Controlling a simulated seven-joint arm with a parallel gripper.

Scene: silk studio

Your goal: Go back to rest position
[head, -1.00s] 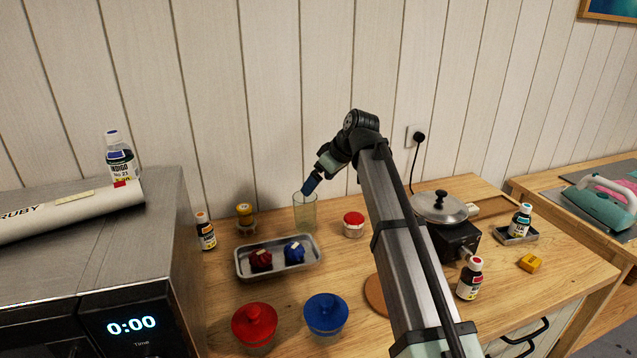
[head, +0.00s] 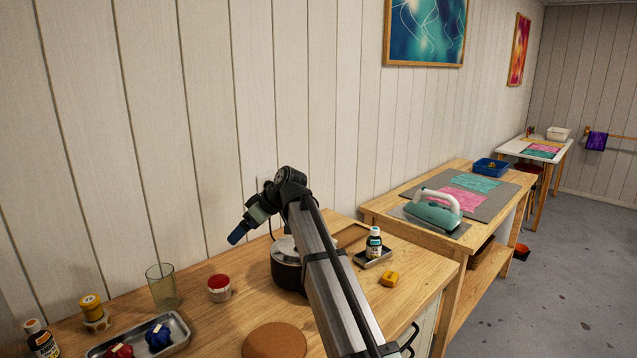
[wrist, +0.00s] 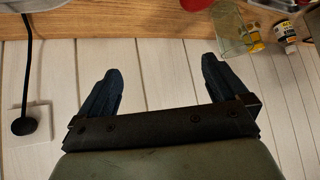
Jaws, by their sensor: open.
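My gripper (head: 238,234) is raised above the back of the wooden workbench (head: 232,330), in front of the white plank wall. In the wrist view its two dark blue fingers (wrist: 158,85) are spread wide apart with nothing between them. The picture there looks upside down, with the bench edge at the top. In the head view the gripper points down and to the left, to the right of and above the clear glass (head: 161,287) and the red-lidded jar (head: 219,288). It touches neither.
A pot (head: 288,268) stands partly behind my arm. A metal tray (head: 178,322) with red and blue bundles is at lower left. A dye bottle (head: 374,243) and a yellow block (head: 389,279) are to the right. A second table with an iron (head: 437,211) stands beyond.

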